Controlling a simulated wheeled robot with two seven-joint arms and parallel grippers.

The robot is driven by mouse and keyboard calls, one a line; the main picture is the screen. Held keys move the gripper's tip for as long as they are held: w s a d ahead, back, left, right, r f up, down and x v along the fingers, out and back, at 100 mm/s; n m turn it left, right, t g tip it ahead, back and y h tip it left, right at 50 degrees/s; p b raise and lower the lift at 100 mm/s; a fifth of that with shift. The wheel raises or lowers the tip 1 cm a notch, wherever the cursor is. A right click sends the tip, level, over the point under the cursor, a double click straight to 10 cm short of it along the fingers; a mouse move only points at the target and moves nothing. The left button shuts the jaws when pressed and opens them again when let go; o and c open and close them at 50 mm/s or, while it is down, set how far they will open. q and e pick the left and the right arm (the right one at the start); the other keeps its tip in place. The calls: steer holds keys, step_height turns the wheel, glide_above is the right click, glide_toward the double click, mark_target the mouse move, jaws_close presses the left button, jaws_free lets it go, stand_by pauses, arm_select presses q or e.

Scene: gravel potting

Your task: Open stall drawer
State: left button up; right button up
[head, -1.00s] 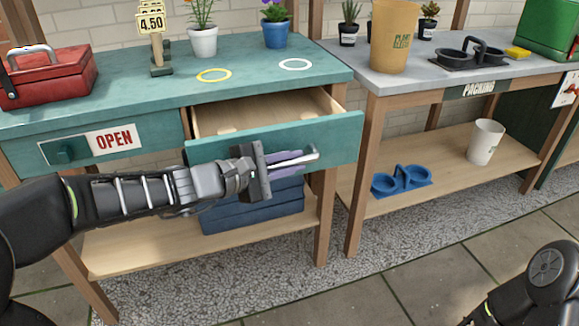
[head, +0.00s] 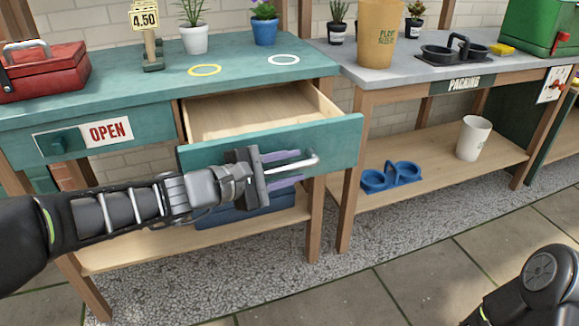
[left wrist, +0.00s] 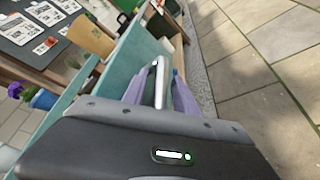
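The stall drawer (head: 222,153) is a teal-fronted, pale wood drawer under the teal stall counter. It is pulled well out, and the visible part of its inside is empty. Its metal bar handle (head: 308,162) is on the front. My left gripper (head: 284,168) is at the handle, with its purple fingers apart, one above and one below the bar. In the left wrist view the handle (left wrist: 159,82) lies between the two spread fingers, with gaps beside it. My right gripper is out of view; only part of my right arm shows at the lower right.
The teal counter (head: 120,98) holds a red toolbox (head: 45,72), potted flowers and a price sign. A closed drawer with an OPEN sign (head: 108,132) is at left. The packing bench (head: 400,72) stands at right. Paved floor in front is clear.

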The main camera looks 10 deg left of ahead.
arm_select(q)
steer(key=shift+s, duration=0.1)
steer(key=p+v, duration=0.2)
steer(key=v, duration=0.5)
steer(key=shift+r, duration=0.1)
steer(key=shift+s+a, duration=0.25)
stand_by(0.4)
